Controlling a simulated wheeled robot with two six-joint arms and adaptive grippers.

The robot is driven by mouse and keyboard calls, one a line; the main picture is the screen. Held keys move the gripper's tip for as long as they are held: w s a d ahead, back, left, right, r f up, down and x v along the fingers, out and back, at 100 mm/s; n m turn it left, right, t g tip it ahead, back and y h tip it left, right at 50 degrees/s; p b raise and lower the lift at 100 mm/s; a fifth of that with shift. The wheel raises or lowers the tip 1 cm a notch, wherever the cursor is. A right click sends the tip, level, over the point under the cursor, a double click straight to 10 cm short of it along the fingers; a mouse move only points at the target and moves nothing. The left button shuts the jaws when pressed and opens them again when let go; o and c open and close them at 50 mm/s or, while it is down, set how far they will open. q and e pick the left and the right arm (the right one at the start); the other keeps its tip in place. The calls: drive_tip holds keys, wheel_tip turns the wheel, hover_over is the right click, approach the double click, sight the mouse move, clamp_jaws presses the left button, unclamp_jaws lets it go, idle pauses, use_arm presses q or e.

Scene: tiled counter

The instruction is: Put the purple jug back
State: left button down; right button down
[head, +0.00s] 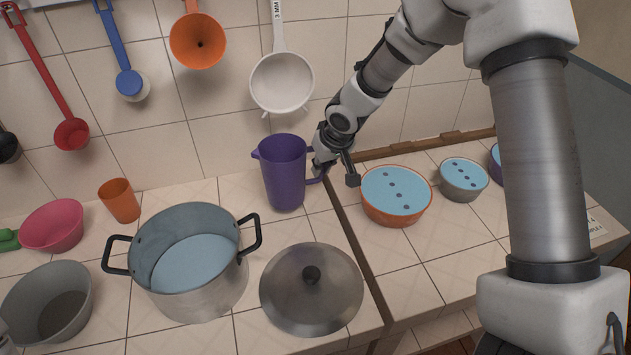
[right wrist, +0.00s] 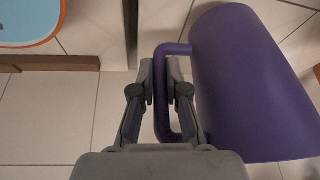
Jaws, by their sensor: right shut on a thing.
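The purple jug (head: 285,175) stands upright at the back of the counter, near the tiled wall, its spout to the left and handle to the right. My right gripper (head: 334,166) is at the handle side of the jug. In the right wrist view the jug (right wrist: 245,85) fills the right side, and my right gripper (right wrist: 163,90) has its fingers on either side of the handle bar, shut on it. From the head view I cannot tell whether the jug's base touches the counter. My left gripper does not show clearly in either view.
A two-handled pot (head: 190,285) with blue contents and a lid (head: 312,290) stand in front of the jug. An orange cup (head: 120,200) is at left. Right of a dark strip are an orange bowl (head: 396,213) and a grey pot (head: 463,188). A white strainer (head: 281,83) hangs above.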

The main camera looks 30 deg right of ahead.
sight(322, 175)
wheel_tip(322, 175, down, 3)
drive_tip(key=shift+a+f+b, duration=0.1)
drive_tip(key=shift+a+b, duration=0.05)
drive_tip(key=shift+b, duration=0.4)
drive_tip(key=c, duration=1.2)
unclamp_jaws()
drive_tip(key=shift+s+r, duration=0.1)
drive_tip(key=shift+r, duration=0.45)
drive_tip(key=v, duration=1.1)
drive_tip(key=shift+s+r, duration=0.1)
